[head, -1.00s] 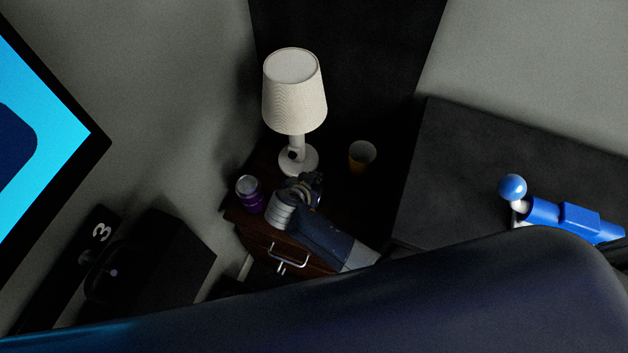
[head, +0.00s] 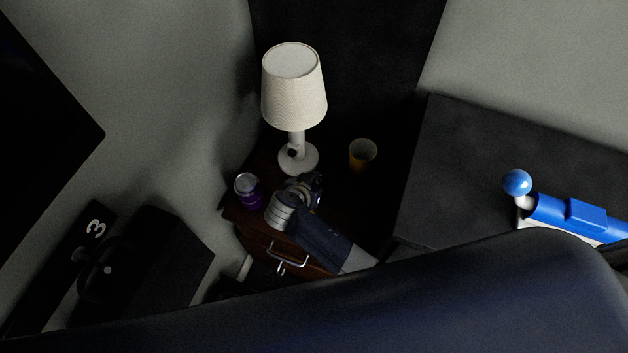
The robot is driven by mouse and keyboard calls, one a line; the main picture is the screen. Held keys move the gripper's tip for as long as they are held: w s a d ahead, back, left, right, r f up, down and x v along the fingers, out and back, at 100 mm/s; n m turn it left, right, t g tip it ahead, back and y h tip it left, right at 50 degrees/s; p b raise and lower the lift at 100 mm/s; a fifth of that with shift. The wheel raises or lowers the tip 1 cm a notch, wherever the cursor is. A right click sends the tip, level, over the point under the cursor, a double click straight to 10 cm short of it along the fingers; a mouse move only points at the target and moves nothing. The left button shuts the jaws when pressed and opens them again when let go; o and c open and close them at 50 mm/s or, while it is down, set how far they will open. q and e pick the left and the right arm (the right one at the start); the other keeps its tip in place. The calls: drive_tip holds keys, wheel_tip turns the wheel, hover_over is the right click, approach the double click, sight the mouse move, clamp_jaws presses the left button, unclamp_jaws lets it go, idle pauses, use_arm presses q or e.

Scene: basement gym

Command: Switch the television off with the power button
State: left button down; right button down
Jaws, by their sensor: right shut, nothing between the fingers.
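The television (head: 38,105) is at the left edge of the head view, partly cut off by the frame. Its screen is dark. I cannot make out the power button in this view. My right gripper (head: 306,182) is shut and empty. It shows over the small brown cabinet, between the purple can and the cup, and its fingertips are dark and hard to make out. My left gripper is not in view.
A white lamp (head: 294,90), a purple can (head: 248,191) and a yellow cup (head: 362,154) stand on the brown cabinet (head: 250,222). A blue-and-white object (head: 578,215) lies at the right near a dark surface (head: 500,150). A black box (head: 165,262) stands lower left.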

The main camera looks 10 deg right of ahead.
drive_tip(key=v, duration=0.6)
drive_tip(key=shift+s+a+r, duration=0.15)
drive_tip(key=shift+s+a, duration=0.05)
drive_tip(key=shift+s, duration=0.15)
drive_tip(key=shift+s+a+r, duration=0.2)
drive_tip(key=shift+s+r, duration=0.05)
drive_tip(key=shift+r, duration=0.25)
